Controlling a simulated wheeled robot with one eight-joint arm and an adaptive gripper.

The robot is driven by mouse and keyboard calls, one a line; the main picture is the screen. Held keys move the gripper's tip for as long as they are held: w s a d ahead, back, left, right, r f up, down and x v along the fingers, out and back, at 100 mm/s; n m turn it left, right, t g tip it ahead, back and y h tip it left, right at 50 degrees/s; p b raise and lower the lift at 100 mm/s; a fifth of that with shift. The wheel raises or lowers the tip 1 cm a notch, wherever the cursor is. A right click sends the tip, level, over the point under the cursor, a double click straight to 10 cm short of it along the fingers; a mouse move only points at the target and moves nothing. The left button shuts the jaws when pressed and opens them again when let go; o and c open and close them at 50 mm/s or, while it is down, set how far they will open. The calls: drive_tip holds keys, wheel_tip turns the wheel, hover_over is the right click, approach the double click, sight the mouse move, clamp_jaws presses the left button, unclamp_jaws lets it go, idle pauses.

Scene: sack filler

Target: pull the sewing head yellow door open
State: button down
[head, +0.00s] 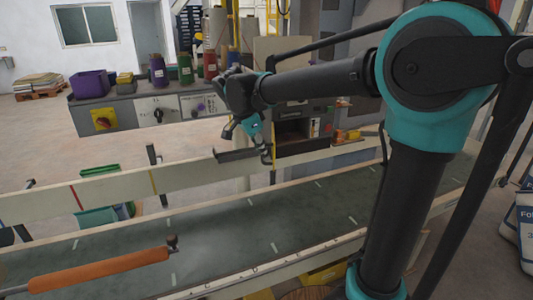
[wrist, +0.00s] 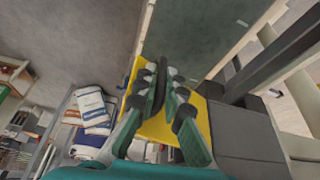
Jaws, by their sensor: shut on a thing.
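The yellow door (wrist: 204,112) shows in the wrist view as a yellow panel behind my fingers. My gripper (wrist: 163,76) is shut on a dark upright piece, which looks like the door's handle (wrist: 158,92). In the head view my gripper (head: 265,152) is at the left side of the dark sewing head (head: 290,148), above the conveyor's far rail. A dark recess shows in the front of the sewing head. The yellow face of the door cannot be made out in the head view. How far the door stands open is unclear.
A long conveyor (head: 215,248) with pale rails runs across the front. An orange padded bar (head: 98,272) is at lower left. A control panel (head: 158,108) with thread spools stands behind, left of my gripper. White sacks (wrist: 92,108) lie left in the wrist view.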

drive_tip(key=shift+s+a, duration=0.1)
drive_tip(key=shift+s, duration=0.05)
drive_tip(key=c, duration=1.6)
unclamp_jaws()
drive_tip(key=v, duration=1.2)
